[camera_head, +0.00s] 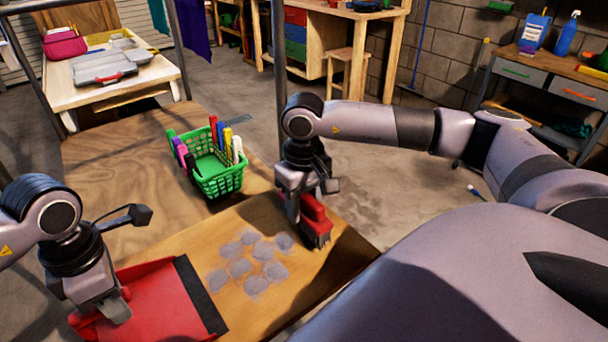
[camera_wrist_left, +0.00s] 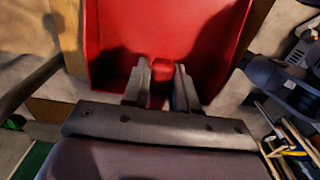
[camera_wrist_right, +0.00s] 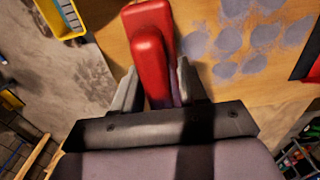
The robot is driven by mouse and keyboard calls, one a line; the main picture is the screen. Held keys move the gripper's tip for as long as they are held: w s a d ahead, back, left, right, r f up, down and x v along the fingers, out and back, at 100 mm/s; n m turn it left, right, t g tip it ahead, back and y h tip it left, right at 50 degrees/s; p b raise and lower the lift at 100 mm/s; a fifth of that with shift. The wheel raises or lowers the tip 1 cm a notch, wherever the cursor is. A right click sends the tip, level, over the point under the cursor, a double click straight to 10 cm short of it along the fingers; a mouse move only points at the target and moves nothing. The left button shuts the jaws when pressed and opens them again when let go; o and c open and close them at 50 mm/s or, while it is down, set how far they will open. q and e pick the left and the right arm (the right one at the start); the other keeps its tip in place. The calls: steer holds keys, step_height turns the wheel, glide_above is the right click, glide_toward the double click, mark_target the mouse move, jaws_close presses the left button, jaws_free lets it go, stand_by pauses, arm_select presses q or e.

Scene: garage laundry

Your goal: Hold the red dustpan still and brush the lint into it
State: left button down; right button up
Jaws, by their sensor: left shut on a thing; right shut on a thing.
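The red dustpan (camera_head: 155,295) lies on the wooden table at the lower left, its dark lip facing right toward the lint. My left gripper (camera_head: 112,305) is shut on its handle; the red handle shows between the fingers in the left wrist view (camera_wrist_left: 160,75). My right gripper (camera_head: 300,205) is shut on the red brush (camera_head: 315,220), which stands bristles down at the right of the lint; it also shows in the right wrist view (camera_wrist_right: 150,55). Several grey lint clumps (camera_head: 241,267) lie on the table between the dustpan lip and the brush.
A green basket (camera_head: 218,180) with several coloured markers stands on the table behind the lint. A dark metal post rises behind my right gripper. The table's right edge is close to the brush. A pale workbench (camera_head: 120,88) stands at the back left.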

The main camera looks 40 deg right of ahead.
steer(key=shift+f, duration=0.9)
stand_by(0.4)
